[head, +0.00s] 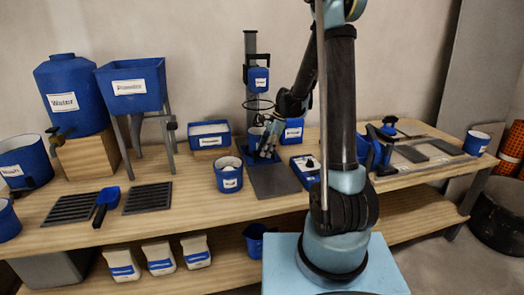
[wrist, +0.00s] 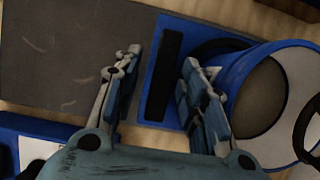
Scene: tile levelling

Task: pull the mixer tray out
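The mixer stand (head: 251,50) rises at the back of the bench, with a blue mixer head (head: 259,80) and a wire ring below it. My gripper (head: 266,150) is low at the stand's foot, above the grey base plate (head: 275,182). In the wrist view my gripper (wrist: 157,82) is open, its two fingers apart. Between them is a blue piece with a black bar (wrist: 164,70), which looks like the tray's handle; I cannot tell whether either finger touches it. A blue bucket (wrist: 233,105) stands beside it on the right. The rest of the tray is hidden.
A blue tub (head: 229,180) stands left of the base plate, and a blue scale-like device (head: 306,170) is to its right. A blue labelled box (head: 293,131) stands close behind my gripper. Black grates (head: 147,198) lie on the left bench.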

